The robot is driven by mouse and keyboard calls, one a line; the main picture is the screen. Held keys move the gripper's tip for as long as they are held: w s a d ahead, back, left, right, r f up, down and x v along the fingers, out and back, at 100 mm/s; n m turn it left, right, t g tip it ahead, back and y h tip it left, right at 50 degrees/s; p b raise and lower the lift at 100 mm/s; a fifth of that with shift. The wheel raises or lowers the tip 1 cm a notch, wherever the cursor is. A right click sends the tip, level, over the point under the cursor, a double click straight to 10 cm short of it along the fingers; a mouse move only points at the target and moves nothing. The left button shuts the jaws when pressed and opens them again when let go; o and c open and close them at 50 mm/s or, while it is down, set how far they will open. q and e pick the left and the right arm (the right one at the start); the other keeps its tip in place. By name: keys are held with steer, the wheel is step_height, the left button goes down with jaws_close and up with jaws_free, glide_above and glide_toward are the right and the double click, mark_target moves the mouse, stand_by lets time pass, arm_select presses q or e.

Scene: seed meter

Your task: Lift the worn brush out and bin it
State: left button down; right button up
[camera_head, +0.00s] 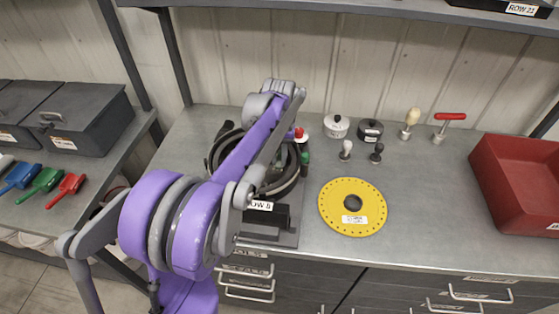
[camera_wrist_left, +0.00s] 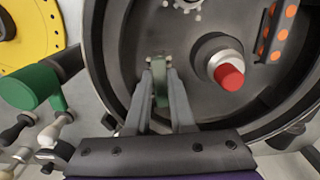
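The seed meter housing (camera_head: 291,186) is a dark round shell on a stand, largely hidden behind my left arm in the head view. In the left wrist view its open inside (camera_wrist_left: 125,60) faces me. A small grey-green piece, which looks like the worn brush (camera_wrist_left: 160,92), sits inside it. My left gripper (camera_wrist_left: 161,75) has its fingertips on both sides of this piece, with no clear gap. The piece appears still in place in the housing. A red bin (camera_head: 492,190) stands at the right end of the bench. My right gripper is not in view.
A red-tipped hub (camera_wrist_left: 228,75) and an orange-dotted strip (camera_wrist_left: 279,32) are close right of my fingers. A green handle (camera_wrist_left: 30,88) is at left. A yellow disc (camera_head: 337,222) lies beside the meter, with small knobs and pots behind. Bench between disc and bin is clear.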

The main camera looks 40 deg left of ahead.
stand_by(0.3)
arm_select(q)
step_height(320, 180, up, 10)
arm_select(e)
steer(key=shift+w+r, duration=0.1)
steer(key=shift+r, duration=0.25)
arm_select(q)
steer(key=shift+r+p, duration=0.15)
steer(key=shift+p, duration=0.2)
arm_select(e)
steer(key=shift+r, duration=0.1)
arm_select(q)
step_height(320, 180, up, 7)
steer(key=p, duration=0.4)
glide_above(279, 161)
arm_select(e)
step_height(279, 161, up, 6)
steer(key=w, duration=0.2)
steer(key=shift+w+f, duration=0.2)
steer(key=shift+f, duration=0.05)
arm_select(q)
steer(key=shift+s+f, duration=0.2)
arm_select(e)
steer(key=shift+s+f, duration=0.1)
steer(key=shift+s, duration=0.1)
